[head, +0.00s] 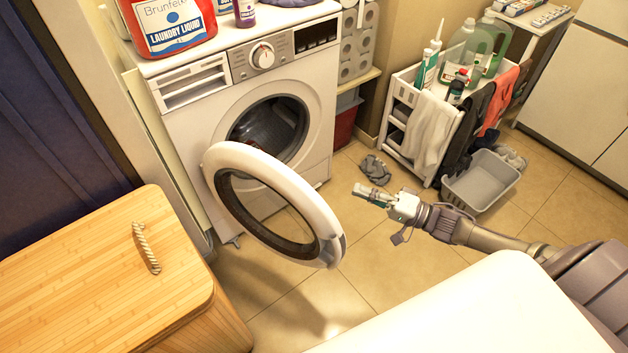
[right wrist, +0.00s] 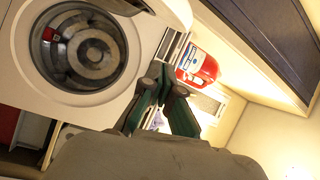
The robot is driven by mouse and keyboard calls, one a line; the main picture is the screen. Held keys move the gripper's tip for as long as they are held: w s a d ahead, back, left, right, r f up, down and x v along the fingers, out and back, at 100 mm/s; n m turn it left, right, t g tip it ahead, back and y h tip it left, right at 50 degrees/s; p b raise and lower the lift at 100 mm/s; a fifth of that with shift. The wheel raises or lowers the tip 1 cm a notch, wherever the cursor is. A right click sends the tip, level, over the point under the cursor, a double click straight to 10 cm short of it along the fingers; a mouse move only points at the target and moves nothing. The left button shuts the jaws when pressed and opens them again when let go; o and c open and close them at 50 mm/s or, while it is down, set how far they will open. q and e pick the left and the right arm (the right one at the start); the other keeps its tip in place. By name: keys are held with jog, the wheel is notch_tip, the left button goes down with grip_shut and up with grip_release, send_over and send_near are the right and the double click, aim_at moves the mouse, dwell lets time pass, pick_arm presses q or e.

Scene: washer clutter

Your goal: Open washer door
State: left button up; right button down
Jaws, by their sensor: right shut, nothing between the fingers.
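The white washer (head: 190,122) stands at the back left. Its round door (head: 262,165) is swung wide open toward me, and the dark drum (head: 270,128) shows behind it. My right gripper (head: 362,193) is shut and empty, to the right of the door's free edge and apart from it. In the right wrist view, its green-backed fingers (right wrist: 163,88) are in front of the washer, with the drum opening (right wrist: 80,48) at upper left. My left gripper is not in view.
A wooden hamper (head: 95,275) stands at lower left, near the door. A white cart (head: 440,115) with bottles and cloths is at right, with a grey basin (head: 482,182) beside it. Laundry liquid (head: 170,25) stands on the washer. Tiled floor is clear below the gripper.

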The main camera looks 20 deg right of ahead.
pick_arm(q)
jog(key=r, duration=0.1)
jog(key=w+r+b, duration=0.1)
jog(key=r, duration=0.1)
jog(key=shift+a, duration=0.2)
pick_arm(e)
jog(key=w+a+r+m+g, duration=0.1)
jog(key=w+a+r+g, duration=0.1)
jog(key=w+a, duration=0.3)
jog(key=a, duration=0.3)
jog(key=shift+a+m+y, duration=0.3)
jog(key=shift+a+m, duration=0.1)
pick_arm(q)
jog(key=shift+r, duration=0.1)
pick_arm(e)
jog(key=shift+r, duration=0.1)
